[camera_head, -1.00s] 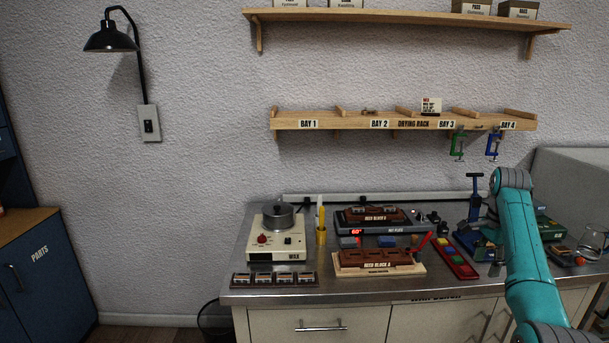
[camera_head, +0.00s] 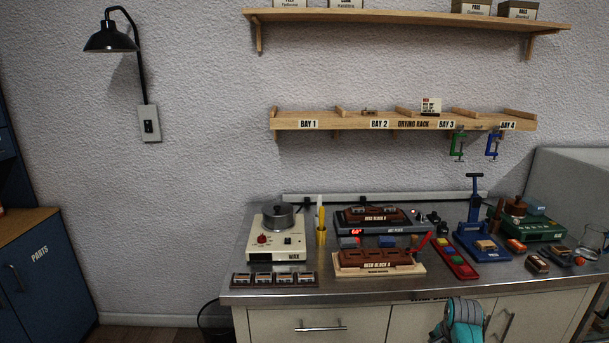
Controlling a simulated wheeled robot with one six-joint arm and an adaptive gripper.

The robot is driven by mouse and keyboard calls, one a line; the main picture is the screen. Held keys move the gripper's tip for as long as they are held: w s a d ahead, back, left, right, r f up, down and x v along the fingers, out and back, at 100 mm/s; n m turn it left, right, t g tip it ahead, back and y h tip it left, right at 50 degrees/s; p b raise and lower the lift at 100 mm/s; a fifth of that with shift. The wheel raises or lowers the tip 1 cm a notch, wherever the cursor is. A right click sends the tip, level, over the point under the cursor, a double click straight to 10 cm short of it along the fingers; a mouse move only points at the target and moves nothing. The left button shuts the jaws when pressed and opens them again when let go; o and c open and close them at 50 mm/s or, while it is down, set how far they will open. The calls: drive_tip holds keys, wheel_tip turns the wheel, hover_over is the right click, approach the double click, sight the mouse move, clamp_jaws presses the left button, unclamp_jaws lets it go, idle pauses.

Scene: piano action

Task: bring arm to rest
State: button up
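My arm shows only as a teal and grey link at the bottom edge, in front of the bench cabinets. My gripper is out of the picture, so I cannot see its fingers or anything in them. The steel workbench (camera_head: 255,292) stands clear of the arm, with its top in full view.
On the bench are a wax pot unit (camera_head: 276,240), a reed block on a hot plate (camera_head: 374,218), another reed block (camera_head: 376,262), a red tray (camera_head: 456,262), a blue press (camera_head: 480,242) and a green box (camera_head: 535,230). Clamps (camera_head: 458,146) hang from the drying rack (camera_head: 345,124).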

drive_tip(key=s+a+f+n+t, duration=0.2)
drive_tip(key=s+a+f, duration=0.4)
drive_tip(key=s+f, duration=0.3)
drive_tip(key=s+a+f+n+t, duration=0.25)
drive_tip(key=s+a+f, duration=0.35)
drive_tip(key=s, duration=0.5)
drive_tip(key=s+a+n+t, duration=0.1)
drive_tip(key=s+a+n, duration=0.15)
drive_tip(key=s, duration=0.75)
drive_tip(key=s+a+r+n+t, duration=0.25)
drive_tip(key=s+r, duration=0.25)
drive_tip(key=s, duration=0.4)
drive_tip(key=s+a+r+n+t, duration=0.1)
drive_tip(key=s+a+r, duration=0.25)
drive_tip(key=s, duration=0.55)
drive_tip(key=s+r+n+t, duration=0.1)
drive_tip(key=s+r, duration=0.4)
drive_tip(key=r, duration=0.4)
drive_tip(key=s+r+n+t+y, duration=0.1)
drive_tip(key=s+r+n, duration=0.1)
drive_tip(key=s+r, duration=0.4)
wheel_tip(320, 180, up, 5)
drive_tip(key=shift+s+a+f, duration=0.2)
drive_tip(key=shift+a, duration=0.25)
